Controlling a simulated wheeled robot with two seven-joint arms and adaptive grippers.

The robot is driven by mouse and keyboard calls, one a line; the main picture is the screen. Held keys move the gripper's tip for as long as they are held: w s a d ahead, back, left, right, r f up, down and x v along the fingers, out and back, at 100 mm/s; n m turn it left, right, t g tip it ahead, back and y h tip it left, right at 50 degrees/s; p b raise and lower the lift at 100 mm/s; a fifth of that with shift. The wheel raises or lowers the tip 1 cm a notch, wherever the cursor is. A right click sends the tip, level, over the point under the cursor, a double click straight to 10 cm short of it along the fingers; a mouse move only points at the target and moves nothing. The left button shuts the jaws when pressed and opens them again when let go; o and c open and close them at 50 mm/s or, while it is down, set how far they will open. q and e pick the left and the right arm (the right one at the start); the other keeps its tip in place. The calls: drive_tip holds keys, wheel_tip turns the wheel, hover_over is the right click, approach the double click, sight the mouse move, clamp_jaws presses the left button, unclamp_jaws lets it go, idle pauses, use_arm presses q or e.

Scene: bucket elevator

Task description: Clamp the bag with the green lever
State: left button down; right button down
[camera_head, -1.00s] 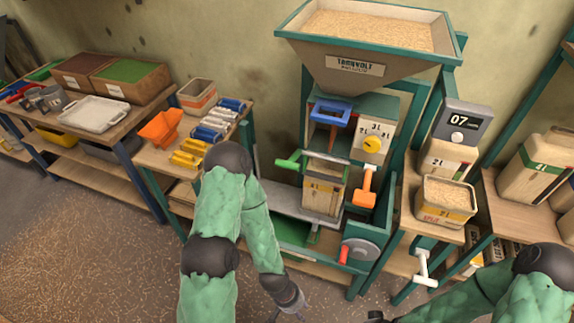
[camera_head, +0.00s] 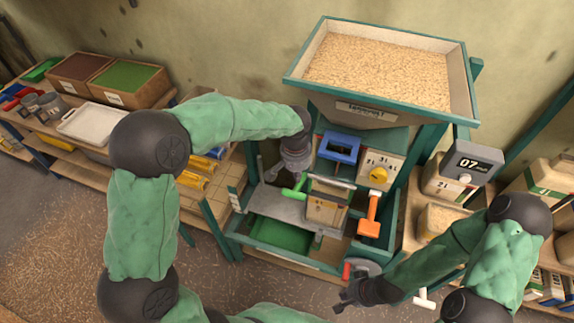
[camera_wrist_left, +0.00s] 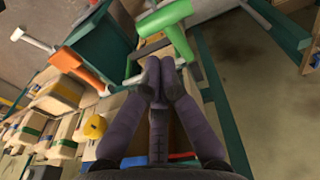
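The green lever (camera_head: 293,190) sticks out to the left of the bag (camera_head: 326,212), which stands under the hopper's blue-framed spout. In the left wrist view the lever (camera_wrist_left: 167,17) lies just beyond my left fingertips. My left gripper (camera_head: 285,172) is beside and above the lever in the head view. In the wrist view its fingers (camera_wrist_left: 161,68) are close together, with nothing visible between them. My right gripper (camera_head: 345,302) is low in front of the machine, near a red handle (camera_head: 347,270). Its finger opening is too small to judge.
The grain hopper (camera_head: 378,115) is above the spout. An orange lever (camera_head: 370,215) and a yellow knob (camera_head: 378,175) are to the bag's right. A green tray (camera_head: 280,236) lies below. A scale display (camera_head: 474,162) stands further right. Side benches hold bins and bags.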

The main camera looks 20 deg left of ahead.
sight(295, 189)
use_arm(q)
drive_tip(key=f, duration=0.2)
drive_tip(key=w+f, duration=0.1)
drive_tip(key=f, duration=0.1)
drive_tip(key=a+f+b, duration=0.1)
drive_tip(key=f, duration=0.2)
drive_tip(key=shift+w+f, duration=0.1)
drive_tip(key=shift+w, duration=0.15)
idle(0.5)
